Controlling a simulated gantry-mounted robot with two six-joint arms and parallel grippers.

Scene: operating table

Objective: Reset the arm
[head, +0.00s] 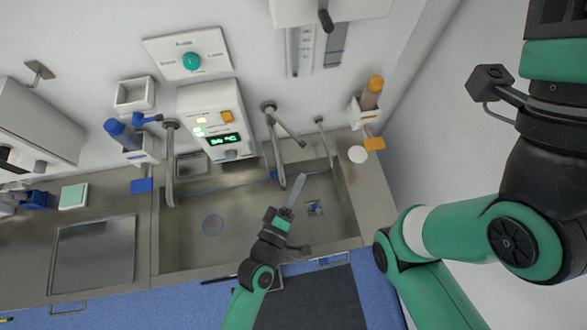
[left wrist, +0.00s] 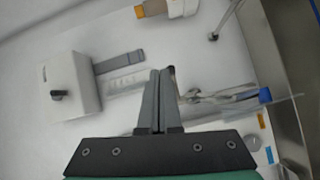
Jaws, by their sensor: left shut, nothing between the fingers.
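My left arm, green and black, comes up from the bottom middle of the head view. Its gripper (head: 297,185) is over the right part of the steel sink, with the long grey fingers pointing up toward the wall. In the left wrist view the two fingers of the gripper (left wrist: 159,78) are pressed together with nothing between them. My right arm (head: 465,230) fills the right side of the head view, bent, with green and black links. Its gripper is out of the frame.
The steel sink (head: 185,240) has several taps along its back edge. A white control box (head: 210,115) with a green display hangs above it. Bottle holders with a blue bottle (head: 122,133) and an orange-capped bottle (head: 372,92) flank it. A steel tray (head: 95,255) lies left.

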